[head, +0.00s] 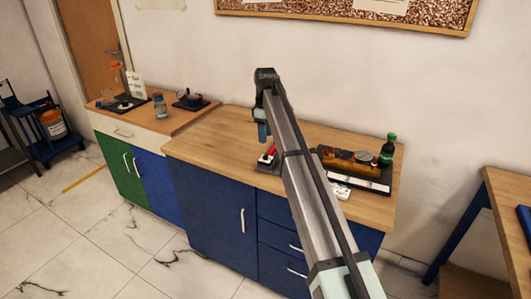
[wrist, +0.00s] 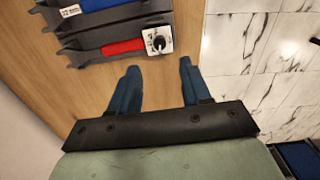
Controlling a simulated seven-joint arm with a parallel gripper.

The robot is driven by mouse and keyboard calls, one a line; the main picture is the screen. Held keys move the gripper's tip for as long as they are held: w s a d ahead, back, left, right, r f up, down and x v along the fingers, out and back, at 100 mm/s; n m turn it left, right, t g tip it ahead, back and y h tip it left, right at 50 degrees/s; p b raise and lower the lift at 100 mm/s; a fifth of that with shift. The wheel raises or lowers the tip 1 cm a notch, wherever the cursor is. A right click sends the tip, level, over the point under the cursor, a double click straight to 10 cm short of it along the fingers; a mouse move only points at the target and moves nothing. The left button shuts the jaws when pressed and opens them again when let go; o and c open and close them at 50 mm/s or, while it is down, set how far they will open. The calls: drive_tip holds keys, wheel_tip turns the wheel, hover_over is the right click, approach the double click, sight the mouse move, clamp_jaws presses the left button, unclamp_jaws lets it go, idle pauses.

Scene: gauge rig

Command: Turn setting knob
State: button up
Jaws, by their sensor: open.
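The setting knob (wrist: 158,42) is a small dark round knob with a light pointer mark on a white plate, at the top middle of the wrist view. In the picture the knob lies just beyond the gap between the fingertips; I see no contact. In the head view my gripper (head: 263,132) hangs above the red and dark rig (head: 267,157); I cannot make out the knob there.
The rig stands on a wooden counter (head: 215,135). A left counter holds a jar (head: 160,106) and small devices. Bare wood lies left of the rig.

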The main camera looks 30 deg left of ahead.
sight(266, 157)
wheel_tip(266, 157, down, 9)
drive_tip(key=shift+r, duration=0.15)
idle(0.4)
clamp_jaws()
idle(0.3)
